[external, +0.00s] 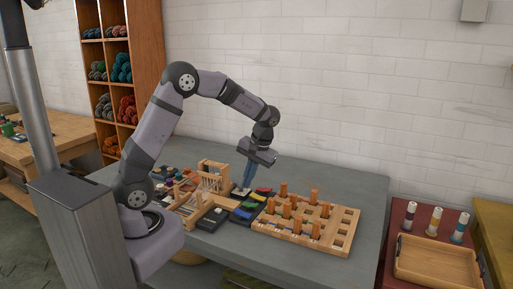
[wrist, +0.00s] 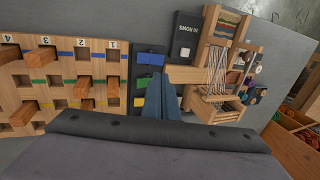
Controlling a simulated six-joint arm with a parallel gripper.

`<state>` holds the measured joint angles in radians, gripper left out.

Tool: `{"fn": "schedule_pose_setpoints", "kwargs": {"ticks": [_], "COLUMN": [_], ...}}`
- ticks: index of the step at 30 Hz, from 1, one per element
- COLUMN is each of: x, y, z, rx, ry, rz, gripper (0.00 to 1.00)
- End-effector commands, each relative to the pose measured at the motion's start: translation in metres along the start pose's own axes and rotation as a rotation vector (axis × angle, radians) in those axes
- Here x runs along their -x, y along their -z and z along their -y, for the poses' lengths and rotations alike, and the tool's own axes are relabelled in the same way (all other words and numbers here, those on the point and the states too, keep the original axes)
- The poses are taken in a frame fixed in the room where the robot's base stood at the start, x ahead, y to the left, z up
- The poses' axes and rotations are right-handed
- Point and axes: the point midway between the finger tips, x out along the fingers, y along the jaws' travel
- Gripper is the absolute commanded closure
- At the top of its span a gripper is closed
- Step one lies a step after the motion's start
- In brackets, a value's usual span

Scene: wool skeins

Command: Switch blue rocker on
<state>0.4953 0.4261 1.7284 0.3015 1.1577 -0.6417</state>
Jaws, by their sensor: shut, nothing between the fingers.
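A black switch panel (wrist: 134,72) carries a blue rocker (wrist: 150,58), a green rocker (wrist: 143,82) and a yellow rocker (wrist: 140,102) in a row. In the external view the blue rocker (external: 240,213) is at the near end of the panel and the yellow one (external: 257,197) at the far end. My gripper (wrist: 164,82) has its blue fingers together and empty, pointing down just beside the panel on the loom side. In the external view my gripper (external: 246,189) is near the panel's far part. I cannot tell which way the blue rocker is tilted.
A wooden peg board (external: 330,232) with several upright orange-brown pegs stands right of the panel. A small wooden loom (external: 213,178) is on the left. A dark box (external: 212,219) with white lettering and a pale button sits near the panel. The grey table's right end is clear.

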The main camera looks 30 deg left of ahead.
Motion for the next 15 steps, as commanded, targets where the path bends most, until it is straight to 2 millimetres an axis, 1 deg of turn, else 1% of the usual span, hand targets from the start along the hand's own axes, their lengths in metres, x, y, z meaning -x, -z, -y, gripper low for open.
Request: {"fn": "schedule_pose_setpoints", "kwargs": {"ticks": [9, 15], "x": [-0.056, -0.087], "y": [-0.002, -0.001], "z": [0.001, 0.001], "rx": [0.000, 0.000], "ry": [0.003, 0.001], "rz": [0.006, 0.004], "gripper": [1.00, 1.00]}}
